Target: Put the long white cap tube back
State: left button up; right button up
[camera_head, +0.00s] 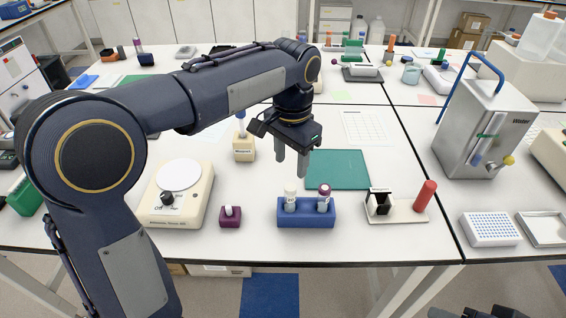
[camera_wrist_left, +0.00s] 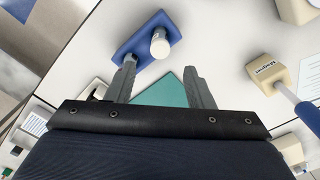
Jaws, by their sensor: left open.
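A white-capped tube (camera_head: 290,195) stands upright in the blue rack (camera_head: 306,215), left of a purple-capped tube (camera_head: 324,197). My left gripper (camera_head: 291,172) hangs open and empty above and behind the rack, its fingers pointing down. A small purple block (camera_head: 230,222) with a short white-topped piece stands left of the rack. A dark part of mine shows at the bottom right edge, its jaws not visible.
A white stirrer-like device (camera_head: 181,205) stands at the left, and a magnet holder (camera_head: 243,151) behind the rack. A green mat (camera_head: 338,170) lies behind the rack. A cuvette stand with a red cylinder (camera_head: 425,196) is at the right. A metal water bath (camera_head: 483,128) stands further right.

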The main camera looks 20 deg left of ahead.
pick_arm(q)
jog(key=shift+a+r, duration=0.1)
jog(key=shift+r, duration=0.1)
jog(key=s+a+n+t+h, duration=0.2)
jog(key=s+a+n+h, duration=0.1)
jog(key=s+a, duration=0.55)
jog(key=s+d+f+n+t, duration=0.1)
jog(key=s+f+n+t, duration=0.2)
jog(key=s+f, duration=0.4)
jog(key=s+n, duration=0.1)
jog(key=s, duration=0.5)
jog(key=shift+s+n+t+h, duration=0.25)
jog(key=shift+n+t+h, duration=0.05)
jog(key=shift+n+h, duration=0.1)
jog(key=shift+d, duration=0.1)
